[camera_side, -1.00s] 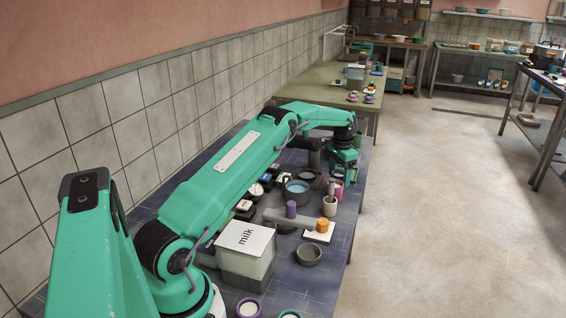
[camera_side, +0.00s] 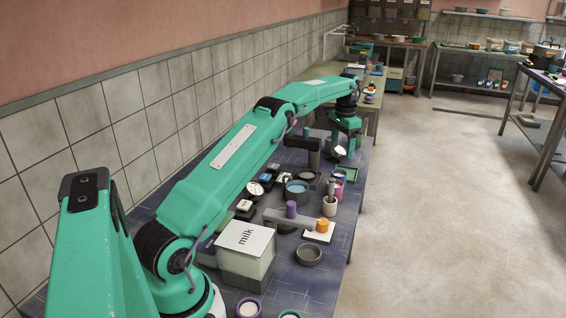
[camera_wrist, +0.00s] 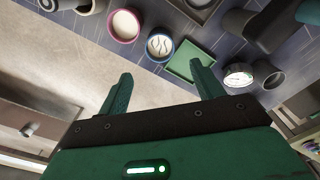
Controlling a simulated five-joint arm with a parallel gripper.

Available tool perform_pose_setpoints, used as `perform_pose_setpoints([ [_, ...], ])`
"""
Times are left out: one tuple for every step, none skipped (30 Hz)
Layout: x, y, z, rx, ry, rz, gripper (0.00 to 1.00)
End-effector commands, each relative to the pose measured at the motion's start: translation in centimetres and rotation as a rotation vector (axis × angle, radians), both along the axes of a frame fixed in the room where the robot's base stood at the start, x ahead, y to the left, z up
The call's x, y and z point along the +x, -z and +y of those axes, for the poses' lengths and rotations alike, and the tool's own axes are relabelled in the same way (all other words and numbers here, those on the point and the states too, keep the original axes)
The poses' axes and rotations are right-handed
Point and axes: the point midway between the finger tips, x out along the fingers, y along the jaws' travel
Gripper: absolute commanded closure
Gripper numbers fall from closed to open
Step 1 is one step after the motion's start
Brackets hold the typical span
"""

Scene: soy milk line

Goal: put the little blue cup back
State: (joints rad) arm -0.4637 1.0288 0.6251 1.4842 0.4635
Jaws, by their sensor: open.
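A small cup with a blue rim (camera_wrist: 160,46) stands on the table in the wrist view, pale inside with dark streaks. It is beside the left edge of a green square tray (camera_wrist: 188,66); I cannot tell whether they touch. The bare part of the tray that shows is empty. My gripper (camera_wrist: 162,74) is open, with nothing between its fingers, and the cup lies beyond the fingertips.
A pink cup (camera_wrist: 125,25) stands left of the blue one, and a round dial (camera_wrist: 238,75) is right of the tray. A blue-filled pot (camera_side: 297,187), a grey bowl (camera_side: 308,254) and a milk box (camera_side: 246,250) crowd the dark tiled table nearer my base.

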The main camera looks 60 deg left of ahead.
Motion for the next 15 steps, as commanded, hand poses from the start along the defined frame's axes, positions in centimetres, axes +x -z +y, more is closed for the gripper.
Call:
perform_pose_setpoints([
  [0.0, -0.4, 0.0, 0.000, 0.000, 0.000, 0.33],
  [0.0, -0.6, 0.0, 0.000, 0.000, 0.000, 0.33],
  [0.0, -0.9, 0.0, 0.000, 0.000, 0.000, 0.33],
  [0.0, -1.0, 0.0, 0.000, 0.000, 0.001, 0.33],
  [0.0, -1.1, 0.0, -0.001, 0.000, 0.001, 0.33],
  [0.0, -1.3, 0.0, -0.001, 0.000, 0.001, 0.33],
  [0.0, -1.3, 0.0, -0.001, 0.000, 0.001, 0.33],
  [0.0, -1.4, 0.0, -0.001, 0.000, 0.001, 0.33],
  [0.0, -1.4, 0.0, -0.001, 0.000, 0.001, 0.33],
  [0.0, -1.4, 0.0, -0.001, 0.000, 0.001, 0.33],
  [0.0, -1.4, 0.0, -0.001, 0.000, 0.001, 0.33],
  [0.0, -1.4, 0.0, -0.001, 0.000, 0.001, 0.33],
  [0.0, -1.4, 0.0, -0.001, 0.000, 0.001, 0.33],
  [0.0, -1.4, 0.0, -0.001, 0.000, 0.001, 0.33],
  [0.0, -1.4, 0.0, -0.001, 0.000, 0.001, 0.33],
])
